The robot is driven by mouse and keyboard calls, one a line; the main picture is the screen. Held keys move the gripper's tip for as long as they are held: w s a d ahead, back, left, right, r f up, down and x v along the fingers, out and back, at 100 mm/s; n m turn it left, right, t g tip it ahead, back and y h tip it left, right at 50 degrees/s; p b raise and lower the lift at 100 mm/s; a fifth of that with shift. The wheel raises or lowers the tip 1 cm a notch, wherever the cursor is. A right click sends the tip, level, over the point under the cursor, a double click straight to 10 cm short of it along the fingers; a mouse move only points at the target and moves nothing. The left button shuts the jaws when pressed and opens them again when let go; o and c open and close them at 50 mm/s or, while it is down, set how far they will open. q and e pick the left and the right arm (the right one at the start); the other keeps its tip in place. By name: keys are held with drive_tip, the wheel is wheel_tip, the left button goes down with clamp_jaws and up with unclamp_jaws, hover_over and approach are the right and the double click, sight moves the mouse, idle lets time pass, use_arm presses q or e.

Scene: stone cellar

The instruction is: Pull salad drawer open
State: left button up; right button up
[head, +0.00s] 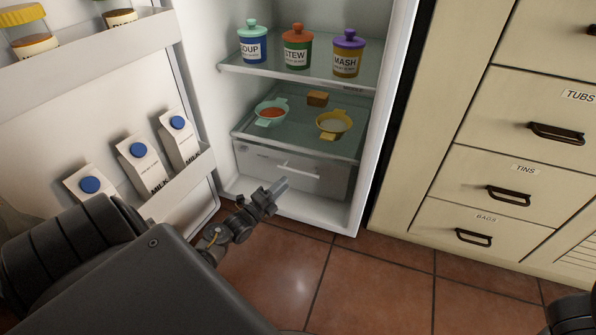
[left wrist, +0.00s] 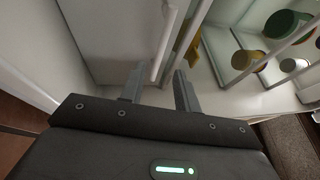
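The salad drawer (head: 268,172) is a whitish, see-through box at the bottom of the open fridge, under the lowest glass shelf. It looks shut. A pale bar handle (head: 297,168) runs across its front. My left gripper (head: 280,187) is in front of the drawer, just below the handle in the head view. In the left wrist view its two fingers (left wrist: 158,78) are apart, with the handle (left wrist: 164,42) showing in line with the gap between them. I cannot tell whether the fingers are around it. My right gripper is out of view.
The fridge door (head: 75,135) stands open at left with milk cartons (head: 138,160) in its rack. Shelves above hold lidded jars (head: 297,48) and bowls (head: 333,124). Cream cabinet drawers (head: 520,185) stand at right. The tiled floor (head: 380,270) in front is clear.

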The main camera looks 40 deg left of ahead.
sight(298, 171)
use_arm(q)
drive_tip(key=b+x, duration=0.3)
drive_tip(key=x, duration=0.5)
drive_tip(key=shift+w+f, duration=0.1)
clamp_jaws()
